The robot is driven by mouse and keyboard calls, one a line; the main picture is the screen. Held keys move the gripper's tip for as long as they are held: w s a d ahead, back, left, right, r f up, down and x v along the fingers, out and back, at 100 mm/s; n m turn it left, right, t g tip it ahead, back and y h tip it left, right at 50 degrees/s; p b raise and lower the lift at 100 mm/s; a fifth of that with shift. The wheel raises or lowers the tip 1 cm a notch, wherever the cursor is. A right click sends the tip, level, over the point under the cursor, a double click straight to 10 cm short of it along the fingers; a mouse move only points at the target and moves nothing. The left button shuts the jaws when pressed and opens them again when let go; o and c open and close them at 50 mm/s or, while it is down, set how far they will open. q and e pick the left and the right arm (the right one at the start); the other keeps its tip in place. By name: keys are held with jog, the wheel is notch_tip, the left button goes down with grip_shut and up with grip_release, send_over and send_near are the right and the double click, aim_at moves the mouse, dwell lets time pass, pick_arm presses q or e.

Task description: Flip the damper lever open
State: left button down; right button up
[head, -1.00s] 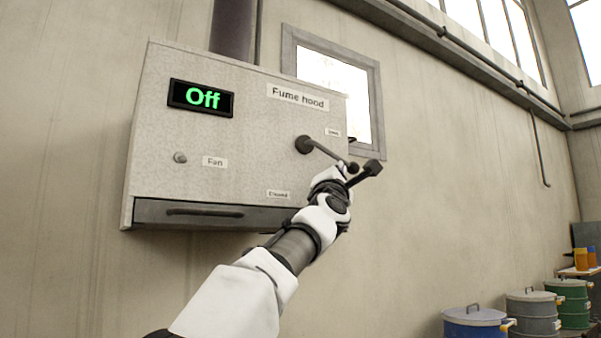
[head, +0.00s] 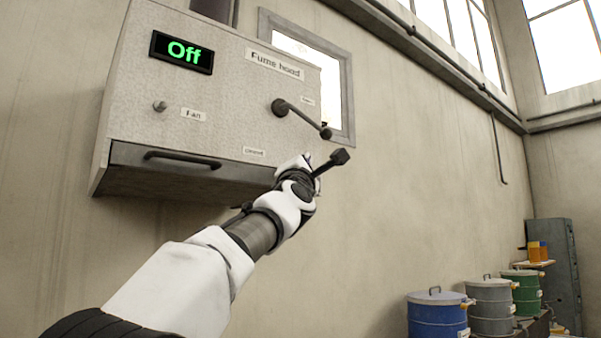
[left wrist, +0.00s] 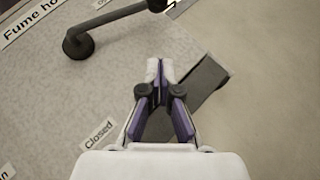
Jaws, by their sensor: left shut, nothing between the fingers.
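The damper lever is a dark rod (head: 303,120) with a round pivot and a knob on the front of the fume hood (head: 228,110). In the head view it points right and slightly down. It also shows at the top left of the left wrist view (left wrist: 78,44), its knob cut by the top edge. A "Closed" label (left wrist: 97,133) sits lower on the panel; a small label (head: 307,101) above the lever is too blurred to read. My left gripper (left wrist: 159,68) is shut and empty, below the knob and apart from it. My right gripper is out of view.
The hood's display (head: 182,52) reads "Off". A fan knob (head: 160,106) and a drawer handle (head: 182,160) are on the left. A window (head: 335,70) is behind the hood. Several drums, one blue (head: 437,312), stand at lower right. The wall between is clear.

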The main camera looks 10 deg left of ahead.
pick_arm(q)
jog(key=s+f+b, duration=0.1)
jog(key=s+d+f+b, duration=0.2)
jog(key=f, duration=0.1)
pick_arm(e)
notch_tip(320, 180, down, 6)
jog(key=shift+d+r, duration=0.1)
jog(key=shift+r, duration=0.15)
pick_arm(q)
jog(key=shift+w+d, duration=0.1)
